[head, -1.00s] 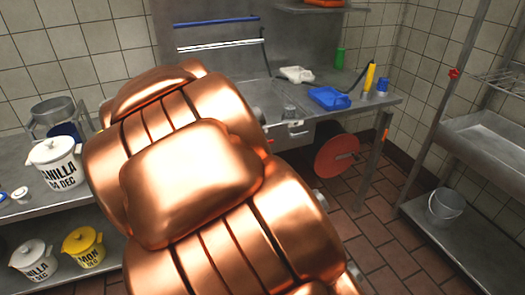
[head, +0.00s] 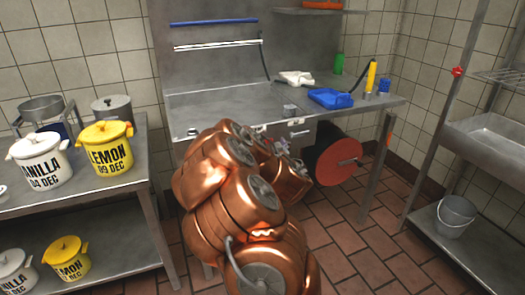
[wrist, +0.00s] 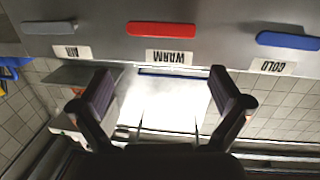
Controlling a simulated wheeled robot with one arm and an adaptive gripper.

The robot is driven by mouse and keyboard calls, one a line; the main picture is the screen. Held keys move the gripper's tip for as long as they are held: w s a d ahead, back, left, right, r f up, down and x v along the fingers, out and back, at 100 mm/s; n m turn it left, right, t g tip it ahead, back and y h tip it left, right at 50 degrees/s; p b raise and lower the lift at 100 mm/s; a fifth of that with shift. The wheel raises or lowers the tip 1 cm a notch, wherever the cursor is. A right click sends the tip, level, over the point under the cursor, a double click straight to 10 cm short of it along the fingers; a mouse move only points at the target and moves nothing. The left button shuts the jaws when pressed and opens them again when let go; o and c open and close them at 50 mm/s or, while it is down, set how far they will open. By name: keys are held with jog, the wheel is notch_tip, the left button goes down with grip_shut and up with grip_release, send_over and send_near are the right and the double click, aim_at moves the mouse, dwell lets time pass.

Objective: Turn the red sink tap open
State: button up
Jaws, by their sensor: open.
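In the wrist view, the red tap handle (wrist: 175,29) is a flat bar above an upside-down WARM label (wrist: 169,57). My gripper (wrist: 161,84) is open and empty, its two dark fingers spread below the label. The red handle lies beyond the fingertips, roughly centred between them, and nothing is gripped. A blue handle (wrist: 288,41) with a COLD label is to its right, and a pale grey handle (wrist: 48,28) is to its left. In the head view my copper arm covers part of the counter front, and I cannot make out the red handle there.
The steel counter (head: 225,100) holds a blue tray (head: 330,98) and a white item (head: 297,77). A red disc (head: 340,160) is under its right side. A left shelf carries a yellow LEMON pot (head: 108,150) and a white pot (head: 40,160). Tiled floor shows at right.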

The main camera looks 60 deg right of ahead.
jog(key=shift+t+y, duration=0.5)
jog(key=shift+t, duration=0.4)
jog(key=shift+w+d+f+b, duration=0.25)
jog(key=shift+w+d+f, duration=0.25)
jog(key=shift+w+d, duration=0.35)
jog(key=shift+w+d+f+b, duration=0.25)
jog(key=shift+w+d+f, duration=0.35)
jog(key=shift+w, duration=0.35)
jog(key=shift+w+d+f+b, duration=0.25)
jog(key=shift+w+d+f, duration=0.2)
jog(key=shift+w+d, duration=0.4)
jog(key=c, duration=1.4)
jog(key=shift+r, duration=0.1)
